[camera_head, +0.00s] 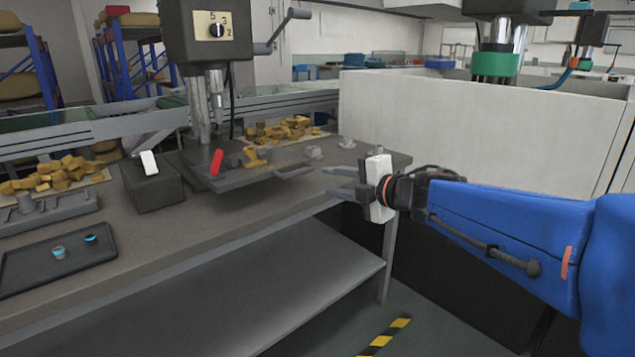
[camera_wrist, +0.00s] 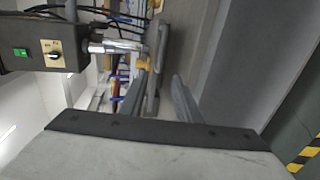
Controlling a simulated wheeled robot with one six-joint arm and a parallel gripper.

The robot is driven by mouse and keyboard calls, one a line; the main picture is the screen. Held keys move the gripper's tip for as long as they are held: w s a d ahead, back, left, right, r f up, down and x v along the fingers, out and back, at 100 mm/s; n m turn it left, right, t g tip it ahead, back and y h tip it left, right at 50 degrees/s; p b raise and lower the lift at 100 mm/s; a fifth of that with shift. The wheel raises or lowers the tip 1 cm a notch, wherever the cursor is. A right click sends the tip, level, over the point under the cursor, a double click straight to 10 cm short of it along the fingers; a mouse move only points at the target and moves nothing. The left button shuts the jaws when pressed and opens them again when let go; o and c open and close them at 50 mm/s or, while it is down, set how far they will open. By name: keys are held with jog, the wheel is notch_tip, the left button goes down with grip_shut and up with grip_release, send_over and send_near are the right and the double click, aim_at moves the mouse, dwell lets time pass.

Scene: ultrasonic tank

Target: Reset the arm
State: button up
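My gripper (camera_head: 338,182) reaches left from the blue arm, near the right end of the grey workbench (camera_head: 225,228). Its two fingers are apart with nothing seen between them. In the wrist view my gripper (camera_wrist: 158,85) also shows two parted fingers, with the bench and drill press beyond. No held object shows in either view.
A drill press (camera_head: 208,40) stands on the bench. A red-handled part (camera_head: 216,162), a white-handled box (camera_head: 153,188) and yellowish blocks (camera_head: 283,128) are nearby. A dark tray (camera_head: 30,268) holds two small cups at left. A white tank wall (camera_head: 470,125) stands behind my arm.

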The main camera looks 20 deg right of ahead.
jog(key=shift+s, duration=0.2)
dwell(0.4)
jog(key=d+r+m+t+h, duration=0.1)
jog(key=d+m+h, duration=0.5)
jog(key=m, duration=0.3)
jog(key=s+d+f+m+g+h, duration=0.2)
jog(key=s+f+m+g+h, duration=0.1)
jog(key=s+f+m, duration=0.25)
jog(key=s+a+f+m+g+y, duration=0.2)
jog(key=s+a+f+m+g, duration=0.1)
jog(key=s, duration=0.5)
jog(key=s+a+f+m+g+y, duration=0.2)
jog(key=s+a+f+m+g, duration=0.2)
jog(key=s+a+f, duration=0.3)
notch_tip(320, 180, down, 3)
jog(key=shift+s+a+f+g, duration=0.1)
jog(key=shift+s+a+g, duration=0.1)
jog(key=shift+s+g, duration=0.3)
